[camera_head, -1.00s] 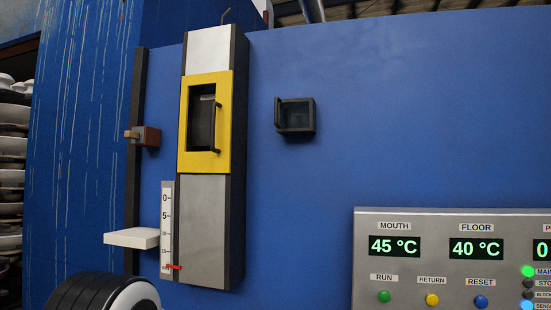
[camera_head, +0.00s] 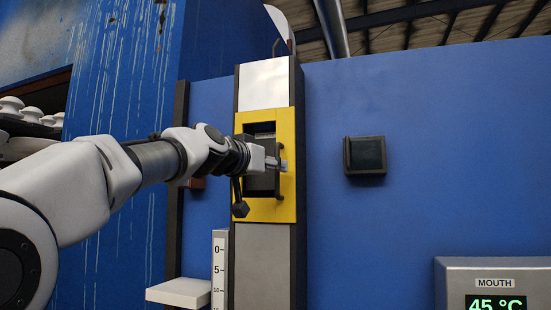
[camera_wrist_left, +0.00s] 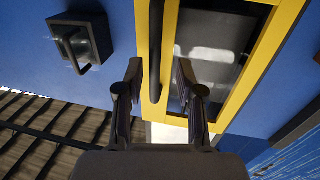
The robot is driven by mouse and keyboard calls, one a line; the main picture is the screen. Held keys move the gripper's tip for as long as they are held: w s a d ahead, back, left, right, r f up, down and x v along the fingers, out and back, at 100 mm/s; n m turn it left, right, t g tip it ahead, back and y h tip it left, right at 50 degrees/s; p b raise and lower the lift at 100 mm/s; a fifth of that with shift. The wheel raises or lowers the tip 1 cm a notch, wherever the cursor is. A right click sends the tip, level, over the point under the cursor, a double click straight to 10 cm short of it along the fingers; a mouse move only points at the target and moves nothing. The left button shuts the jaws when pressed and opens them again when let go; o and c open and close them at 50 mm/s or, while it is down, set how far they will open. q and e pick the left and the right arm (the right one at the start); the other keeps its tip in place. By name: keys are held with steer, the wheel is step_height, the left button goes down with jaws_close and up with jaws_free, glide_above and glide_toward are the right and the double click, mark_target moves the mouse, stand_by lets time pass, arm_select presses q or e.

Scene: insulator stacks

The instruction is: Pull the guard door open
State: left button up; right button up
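The guard door (camera_head: 265,213) is a yellow-framed panel with a dark window, on the tall grey column. It looks closed. Its black vertical bar handle (camera_head: 281,190) is on the right side of the frame. My left gripper (camera_head: 282,163) is in front of the door at the handle and hides part of the window. In the left wrist view the two fingers (camera_wrist_left: 158,75) are apart, with the handle (camera_wrist_left: 155,45) between them in the picture; I cannot see contact. The yellow frame (camera_wrist_left: 255,75) fills the upper middle there. My right gripper is not in view.
A small black box (camera_head: 365,155) is on the blue wall right of the column. A white shelf (camera_head: 180,292) and a scale (camera_head: 219,265) are below left. A control panel (camera_head: 455,280) is at lower right. White insulators (camera_head: 30,115) are stacked at far left.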

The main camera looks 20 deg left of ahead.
arm_select(q)
steer(key=shift+p+x, duration=0.3)
steer(key=shift+x, duration=0.9)
steer(key=shift+d+f, duration=0.1)
steer(key=shift+d, duration=0.2)
steer(key=shift+s+d, duration=0.15)
steer(key=shift+s, duration=0.1)
steer(key=shift+c, duration=1)
jaws_close()
steer(key=shift+a, duration=0.25)
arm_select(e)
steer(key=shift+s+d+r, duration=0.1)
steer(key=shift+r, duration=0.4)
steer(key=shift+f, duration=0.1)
